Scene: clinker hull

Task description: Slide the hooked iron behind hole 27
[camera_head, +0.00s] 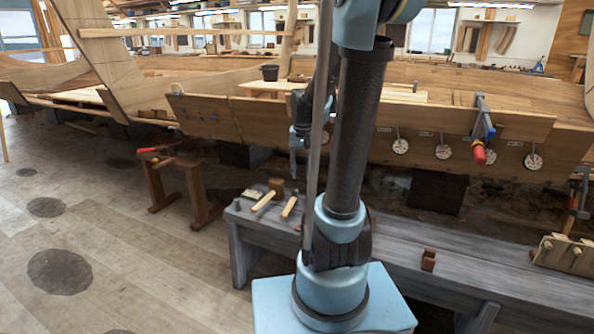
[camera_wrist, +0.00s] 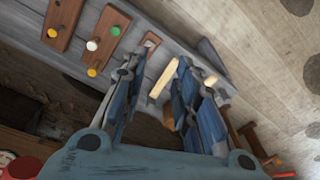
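My gripper (camera_wrist: 156,68) has its two blue fingers spread in the wrist view, with nothing seen held between them. In the head view it hangs pointing down (camera_head: 294,165), partly hidden behind my arm, by the grey bench's left end. Wooden-handled tools (camera_head: 265,200) (camera_head: 289,207) lie on that bench; a pale handle (camera_wrist: 163,78) shows beyond the fingers in the wrist view. I cannot tell whether one is the hooked iron. Round white discs (camera_head: 400,146) (camera_head: 443,151) (camera_head: 533,160) hang along the hull plank (camera_head: 370,135). Their markings are unreadable, so I cannot identify hole 27.
A clamp with a red handle (camera_head: 482,130) grips the hull plank. The grey bench (camera_head: 390,243) bears a small brown block (camera_head: 428,260) and a pegged wooden rack (camera_head: 565,255). Wooden plates with coloured knobs (camera_wrist: 105,37) show in the wrist view. A sawhorse (camera_head: 180,180) stands left; open floor lies beyond.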

